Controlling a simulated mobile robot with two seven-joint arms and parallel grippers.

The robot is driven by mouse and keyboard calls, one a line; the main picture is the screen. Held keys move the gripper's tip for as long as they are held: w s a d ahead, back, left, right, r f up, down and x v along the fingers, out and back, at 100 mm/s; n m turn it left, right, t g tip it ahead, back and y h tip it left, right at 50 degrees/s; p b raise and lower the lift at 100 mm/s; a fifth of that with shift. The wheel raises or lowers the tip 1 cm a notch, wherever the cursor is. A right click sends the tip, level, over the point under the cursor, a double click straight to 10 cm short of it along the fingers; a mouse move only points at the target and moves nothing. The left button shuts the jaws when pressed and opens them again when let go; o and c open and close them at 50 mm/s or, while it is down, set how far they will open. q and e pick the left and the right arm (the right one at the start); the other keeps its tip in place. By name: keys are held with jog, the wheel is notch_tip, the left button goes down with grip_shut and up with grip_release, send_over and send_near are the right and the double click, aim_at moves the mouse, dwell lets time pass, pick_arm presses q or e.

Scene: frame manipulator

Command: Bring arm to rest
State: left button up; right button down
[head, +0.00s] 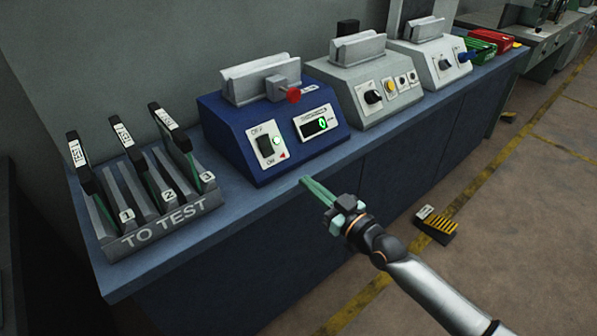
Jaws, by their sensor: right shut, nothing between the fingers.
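My right arm (425,290) comes in from the lower right. Its gripper (308,182) has green fingers, close together and empty, pointing up and left. In the picture the fingertips lie just at the front edge of the blue bench, below the blue test machine (237,143). I cannot tell how far they are from the bench. My left gripper is not in view.
A "TO TEST" rack (165,227) with several black-topped boards stands at the bench's left end. Two grey machines (365,80) (430,52), then green (481,45) and red (492,38) bins, stand further right. A dark object (436,226) lies on the floor.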

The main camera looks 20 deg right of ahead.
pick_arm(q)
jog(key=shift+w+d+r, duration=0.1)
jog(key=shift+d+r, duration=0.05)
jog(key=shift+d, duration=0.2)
pick_arm(e)
jog(key=shift+s+d+f, duration=0.15)
jog(key=shift+s+d, duration=0.05)
jog(key=shift+s, duration=0.35)
